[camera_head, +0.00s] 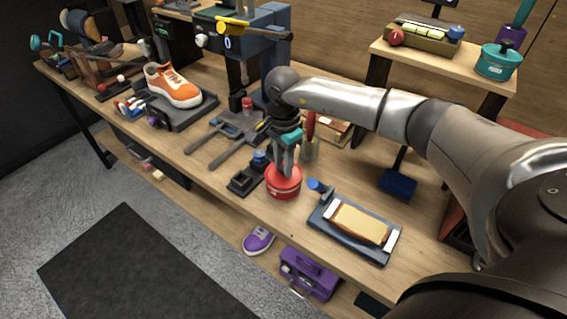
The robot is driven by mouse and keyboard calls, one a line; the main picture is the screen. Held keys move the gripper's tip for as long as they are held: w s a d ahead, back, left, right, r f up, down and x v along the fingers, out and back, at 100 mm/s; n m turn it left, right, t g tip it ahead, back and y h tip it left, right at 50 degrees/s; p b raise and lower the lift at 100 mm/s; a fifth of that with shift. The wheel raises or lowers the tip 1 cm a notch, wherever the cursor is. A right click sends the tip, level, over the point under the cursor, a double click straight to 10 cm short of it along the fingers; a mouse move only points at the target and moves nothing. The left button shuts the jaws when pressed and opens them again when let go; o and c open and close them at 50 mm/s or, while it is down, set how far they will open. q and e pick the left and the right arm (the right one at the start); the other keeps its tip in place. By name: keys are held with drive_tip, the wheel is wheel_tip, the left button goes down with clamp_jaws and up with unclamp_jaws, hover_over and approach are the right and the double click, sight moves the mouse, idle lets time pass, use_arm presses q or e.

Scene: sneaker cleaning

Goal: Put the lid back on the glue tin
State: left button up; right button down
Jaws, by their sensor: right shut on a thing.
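A round red tin (284,190), which looks like the glue tin, sits near the front edge of the workbench. My right gripper (286,168) points down over it, its fingers shut on the red lid (272,173) at the tin's top. The fingers hide the middle of the lid. The lid looks on or very close to the tin's rim; I cannot tell whether it is fully seated. My left gripper is not in view.
A dark tray with a tan block (358,224) lies right of the tin. A small black holder (245,180) stands close on its left. An orange sneaker (173,86) is on a stand farther left. A teal pot (498,60) stands on the raised shelf.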

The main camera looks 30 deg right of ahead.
idle(0.6)
drive_tip(key=c, duration=0.6)
unclamp_jaws()
drive_tip(key=shift+o, duration=0.5)
drive_tip(key=o, duration=0.4)
drive_tip(key=shift+r, duration=0.1)
drive_tip(key=shift+r+p, duration=2.4)
drive_tip(key=shift+r, duration=1)
